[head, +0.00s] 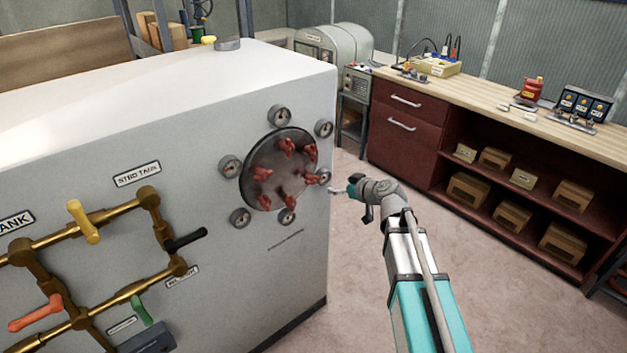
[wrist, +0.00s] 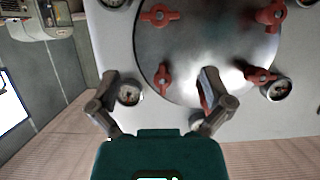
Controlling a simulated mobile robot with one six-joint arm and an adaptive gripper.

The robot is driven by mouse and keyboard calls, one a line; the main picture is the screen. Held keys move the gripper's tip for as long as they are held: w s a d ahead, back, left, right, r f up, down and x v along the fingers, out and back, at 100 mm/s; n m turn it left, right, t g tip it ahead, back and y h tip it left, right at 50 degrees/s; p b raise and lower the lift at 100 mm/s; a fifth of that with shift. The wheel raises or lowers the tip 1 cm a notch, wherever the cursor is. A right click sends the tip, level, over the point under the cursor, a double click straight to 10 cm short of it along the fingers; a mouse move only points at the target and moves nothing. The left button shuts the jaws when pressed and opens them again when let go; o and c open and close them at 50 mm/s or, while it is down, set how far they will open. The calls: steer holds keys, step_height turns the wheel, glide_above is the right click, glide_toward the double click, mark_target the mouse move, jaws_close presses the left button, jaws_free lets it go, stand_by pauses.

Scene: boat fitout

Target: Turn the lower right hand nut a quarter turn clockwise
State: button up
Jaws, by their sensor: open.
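Several red wing nuts sit on a round dark plate (head: 253,158) on the grey tank front. The lower right hand nut (head: 311,178) is near the plate's right edge in the head view, beside a gauge. My gripper (head: 346,199) is just right of it, near the tank's right edge. In the wrist view my gripper (wrist: 160,82) is open, its two fingers spread. One red nut (wrist: 163,80) shows between the fingers, and another (wrist: 203,97) is partly hidden by the right finger. I cannot tell which of these is the lower right one. No contact is clear.
Small round gauges (head: 240,217) surround the plate and stand close to my fingers. Brass pipes with coloured valve handles (head: 83,222) are at the left of the tank front. A workbench (head: 475,90) stands behind at the right, with open floor (head: 345,270) before it.

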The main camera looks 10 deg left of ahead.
mark_target(315, 179)
steer(key=shift+w+a+f, duration=0.1)
steer(key=b+x, duration=0.5)
steer(key=x, duration=0.8)
steer(key=shift+w+a+f, duration=0.15)
steer(key=shift+f, duration=0.05)
steer(key=shift+c, duration=0.3)
steer(key=c, duration=0.8)
steer(key=shift+m, duration=0.3)
